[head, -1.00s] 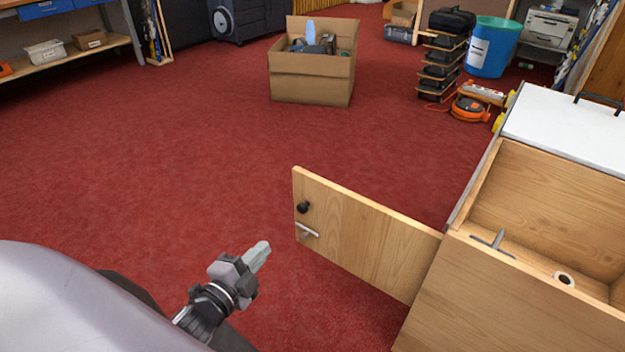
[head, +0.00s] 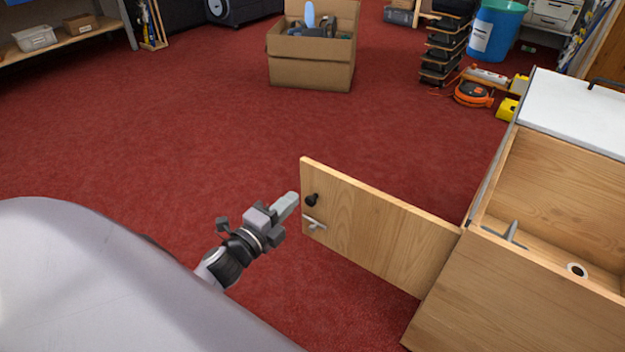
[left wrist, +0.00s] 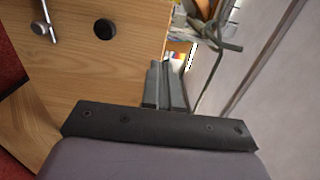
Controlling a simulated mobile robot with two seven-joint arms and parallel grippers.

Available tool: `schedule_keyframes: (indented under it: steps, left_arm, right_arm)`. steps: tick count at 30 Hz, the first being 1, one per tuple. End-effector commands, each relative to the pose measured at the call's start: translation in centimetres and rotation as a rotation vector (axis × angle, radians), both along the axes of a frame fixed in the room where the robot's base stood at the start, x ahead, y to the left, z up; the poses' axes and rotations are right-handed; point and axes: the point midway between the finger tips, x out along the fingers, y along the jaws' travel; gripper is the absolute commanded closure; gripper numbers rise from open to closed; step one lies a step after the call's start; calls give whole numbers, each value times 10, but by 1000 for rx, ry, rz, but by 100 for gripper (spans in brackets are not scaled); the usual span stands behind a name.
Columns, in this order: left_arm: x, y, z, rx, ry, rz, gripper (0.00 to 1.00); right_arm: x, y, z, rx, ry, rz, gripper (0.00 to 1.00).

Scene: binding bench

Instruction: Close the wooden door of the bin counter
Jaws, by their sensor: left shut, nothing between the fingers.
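The wooden door (head: 380,228) of the bin counter (head: 520,300) stands open, swung out to the left from the counter's near left corner. A black knob (head: 312,199) and a metal handle (head: 314,223) sit by its free edge. My left gripper (head: 288,205) is shut and empty, just left of that free edge; a small gap seems to show between them. In the left wrist view, the shut fingers (left wrist: 166,86) point past a wooden surface, apparently the door (left wrist: 75,70), with the black knob (left wrist: 104,29) on it. My right gripper is out of view.
The counter has a white top (head: 575,115) and an open bin holding a grey metal piece (head: 511,233) and a small roll (head: 577,270). A cardboard box (head: 312,62) stands on the red carpet behind.

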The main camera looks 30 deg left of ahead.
Motion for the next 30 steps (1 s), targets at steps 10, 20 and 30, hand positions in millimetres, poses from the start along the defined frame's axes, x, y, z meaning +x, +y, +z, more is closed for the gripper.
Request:
schedule_keyframes:
  steps: [10,20,30]
  left_arm:
    - [58,-2,0,1,-1,0,100]
    - [89,-4,0,2,0,0,100]
    - [92,-4,0,1,1,0,100]
  right_arm:
    - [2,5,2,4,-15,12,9]
    - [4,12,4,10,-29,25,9]
    - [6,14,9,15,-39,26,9]
